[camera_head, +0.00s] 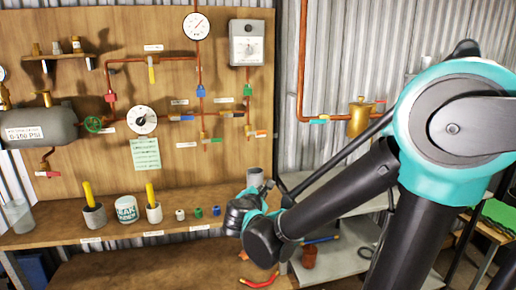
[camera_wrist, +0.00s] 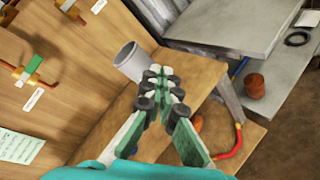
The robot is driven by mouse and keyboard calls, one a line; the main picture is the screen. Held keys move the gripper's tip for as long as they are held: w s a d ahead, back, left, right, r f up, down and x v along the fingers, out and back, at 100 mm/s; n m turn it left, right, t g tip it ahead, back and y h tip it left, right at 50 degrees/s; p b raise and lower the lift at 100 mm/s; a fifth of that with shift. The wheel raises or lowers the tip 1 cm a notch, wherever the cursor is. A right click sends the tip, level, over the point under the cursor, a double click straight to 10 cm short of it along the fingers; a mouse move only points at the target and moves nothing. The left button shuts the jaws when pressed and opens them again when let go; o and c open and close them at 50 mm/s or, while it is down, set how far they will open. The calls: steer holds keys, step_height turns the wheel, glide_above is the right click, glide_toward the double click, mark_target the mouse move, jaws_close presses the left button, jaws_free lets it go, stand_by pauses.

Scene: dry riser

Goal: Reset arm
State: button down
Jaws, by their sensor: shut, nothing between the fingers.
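My gripper (camera_wrist: 165,88) is in the wrist view, its green and white fingers with dark pads meeting at the tips. It is shut and empty. A grey cylinder cup (camera_wrist: 130,62) stands on the wooden bench just beyond and left of the fingertips. I cannot tell from the wrist view whether the fingertips touch it. In the head view my arm reaches from the right to the right end of the bench, and the grey cup (camera_head: 255,176) shows just past my wrist. The fingers are mostly hidden there.
A wooden panel (camera_head: 100,150) carries pipes, gauges and valves. The bench shelf (camera_head: 50,238) holds cups with yellow-handled tools, a labelled can (camera_head: 126,208) and small coloured caps. A grey metal shelf (camera_wrist: 225,30) and a brown pot (camera_wrist: 255,86) stand at the right. A red hose (camera_wrist: 236,145) lies low.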

steer(key=s+d+f+m+g, duration=0.4)
steer(key=s+d+f+m, duration=0.1)
steer(key=d+f+m, duration=0.3)
steer(key=s+d+f+m+g, duration=0.4)
steer(key=s+d+f+m, duration=0.25)
steer(key=d, duration=0.35)
steer(key=s+f+m+g+y, duration=0.2)
steer(key=s+f+m+y, duration=0.1)
steer(key=s+m, duration=0.3)
steer(key=m, duration=0.2)
steer(key=shift+a+f+m+y, duration=0.2)
steer(key=shift+f+m+y, duration=0.1)
steer(key=shift+f+m, duration=0.1)
